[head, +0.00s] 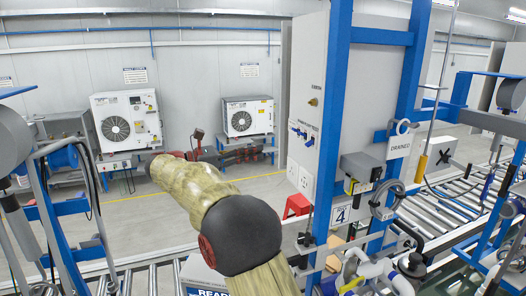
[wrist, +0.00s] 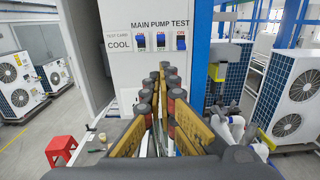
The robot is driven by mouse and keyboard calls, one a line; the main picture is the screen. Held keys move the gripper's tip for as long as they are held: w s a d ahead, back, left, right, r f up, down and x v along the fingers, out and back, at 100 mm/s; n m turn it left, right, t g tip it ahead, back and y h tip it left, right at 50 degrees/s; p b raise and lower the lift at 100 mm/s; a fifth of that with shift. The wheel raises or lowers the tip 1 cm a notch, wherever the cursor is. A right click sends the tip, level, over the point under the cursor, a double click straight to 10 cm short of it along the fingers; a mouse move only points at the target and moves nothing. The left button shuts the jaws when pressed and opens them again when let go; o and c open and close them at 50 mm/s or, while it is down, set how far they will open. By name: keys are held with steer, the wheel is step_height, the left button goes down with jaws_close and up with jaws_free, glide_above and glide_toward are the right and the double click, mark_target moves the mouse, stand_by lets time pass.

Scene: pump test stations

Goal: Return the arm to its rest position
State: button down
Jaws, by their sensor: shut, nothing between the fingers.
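My gripper (wrist: 163,85) shows in the wrist view with its dark, yellow-sided fingers drawn together and nothing held. It points toward a white panel (wrist: 120,15) marked MAIN PUMP TEST, with blue switches (wrist: 160,41) and a COOL test card beside them. The gap between fingertips and panel is hard to judge. In the head view my arm (head: 215,205), in a yellowish cover with a dark round joint, reaches up and left from the bottom middle. I cannot clearly make out the gripper there. The tall panel (head: 310,85) stands to the right of the arm.
A blue frame (head: 335,120) with a station 4 sign (head: 341,215) and a DRAINED tag (head: 399,146) stands right. Roller conveyors (head: 445,205) and pipes (head: 375,270) lie beyond.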

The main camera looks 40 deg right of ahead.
stand_by(0.6)
steer(key=s+a+f+m+t+y, duration=0.25)
steer(key=s+f+y, duration=0.2)
steer(key=s, duration=0.45)
steer(key=s+a+f+m+t+y, duration=0.2)
steer(key=s+a+f+m+y, duration=0.15)
steer(key=s+f, duration=0.35)
steer(key=s+a+f+m+t+y, duration=0.3)
steer(key=s+a+f+m+y, duration=0.25)
steer(key=s+a, duration=0.35)
steer(key=s+a+f+m+t+y, duration=0.2)
steer(key=s+a+f+m+y, duration=0.2)
steer(key=s+a+f, duration=0.4)
step_height(320, 180, down, 31)
steer(key=b, duration=3.3)
steer(key=shift+s+a, duration=0.2)
steer(key=shift+a, duration=0.05)
